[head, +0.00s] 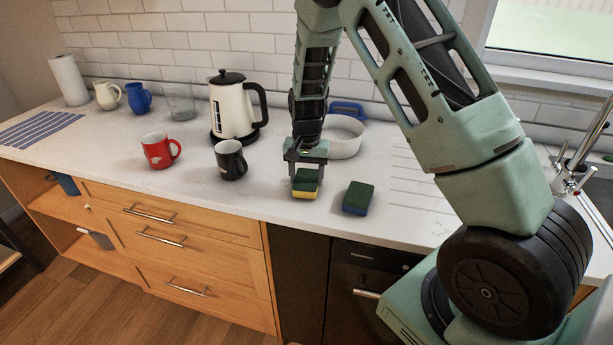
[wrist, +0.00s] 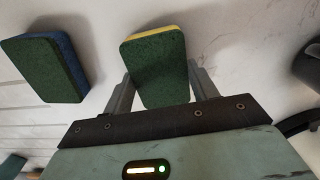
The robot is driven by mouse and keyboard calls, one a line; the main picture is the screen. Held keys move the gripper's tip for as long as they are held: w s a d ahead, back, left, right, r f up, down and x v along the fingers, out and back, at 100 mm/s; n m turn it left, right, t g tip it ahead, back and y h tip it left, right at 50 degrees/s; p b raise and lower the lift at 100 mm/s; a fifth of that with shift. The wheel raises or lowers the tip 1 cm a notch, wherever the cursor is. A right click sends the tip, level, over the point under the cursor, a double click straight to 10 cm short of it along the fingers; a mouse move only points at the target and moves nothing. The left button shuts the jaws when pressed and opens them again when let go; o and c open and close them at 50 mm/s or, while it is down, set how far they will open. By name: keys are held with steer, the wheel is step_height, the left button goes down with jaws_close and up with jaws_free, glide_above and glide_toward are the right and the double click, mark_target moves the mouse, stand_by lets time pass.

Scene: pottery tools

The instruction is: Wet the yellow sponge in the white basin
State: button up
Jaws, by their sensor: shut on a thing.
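The yellow sponge (head: 305,188), with a dark green top, is near the front edge of the counter, below my gripper (head: 306,174). In the wrist view the yellow sponge (wrist: 157,70) sits between the two fingers of my gripper (wrist: 160,88), which is shut on it. The sponge is at or very near the counter top; I cannot tell whether it touches. The white basin (head: 345,140) stands behind and to the right of my gripper, partly hidden by my arm. Its inside is mostly out of sight.
A blue sponge (head: 358,197) with a green top lies just right, also in the wrist view (wrist: 45,68). A black mug (head: 230,160), red mug (head: 160,152) and white kettle (head: 232,108) stand left. Counter (head: 400,215) is clear right.

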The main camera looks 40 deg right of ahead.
mark_target(306, 178)
step_height(306, 178, up, 6)
steer(key=p, duration=0.4)
steer(key=shift+r+p, duration=0.25)
steer(key=shift+p, duration=0.1)
steer(key=shift+f, duration=0.1)
